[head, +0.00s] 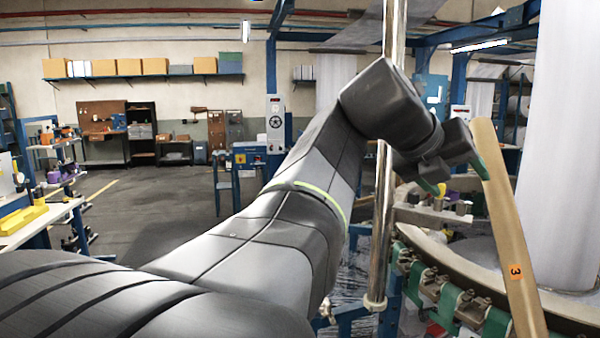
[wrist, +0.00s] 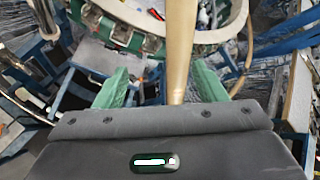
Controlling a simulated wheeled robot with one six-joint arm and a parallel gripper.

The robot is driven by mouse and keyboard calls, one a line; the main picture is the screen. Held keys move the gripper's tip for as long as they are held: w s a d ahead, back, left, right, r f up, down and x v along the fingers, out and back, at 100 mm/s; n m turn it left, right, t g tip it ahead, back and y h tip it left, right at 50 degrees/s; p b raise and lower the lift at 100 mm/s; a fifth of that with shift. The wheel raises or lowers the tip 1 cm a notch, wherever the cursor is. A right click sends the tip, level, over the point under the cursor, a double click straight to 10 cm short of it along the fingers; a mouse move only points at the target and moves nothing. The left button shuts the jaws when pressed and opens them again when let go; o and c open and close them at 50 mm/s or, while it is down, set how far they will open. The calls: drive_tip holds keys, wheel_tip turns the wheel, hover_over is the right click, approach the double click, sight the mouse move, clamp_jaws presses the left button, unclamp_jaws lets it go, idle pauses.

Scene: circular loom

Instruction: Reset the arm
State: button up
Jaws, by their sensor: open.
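My gripper (head: 461,178) is at the end of my outstretched arm, beside the circular loom. In the wrist view my gripper (wrist: 161,70) has its two green fingers spread wide, with nothing clamped between them. A tan post (head: 508,235) with an orange label marked 3 slants up past the gripper. In the wrist view the tan post (wrist: 180,45) appears between the open fingers, nearer the right one. I cannot tell its exact depth from the fingers.
The loom's curved ring (head: 480,275) carries green clamps at lower right. A shiny vertical pole (head: 385,215) stands close beside my arm. White fabric (head: 562,140) hangs at right. A workbench (head: 40,222) with yellow blocks is at left. Open floor (head: 160,205) lies at left centre.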

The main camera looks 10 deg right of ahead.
drive_tip(key=x, duration=0.7)
drive_tip(key=shift+f, duration=0.1)
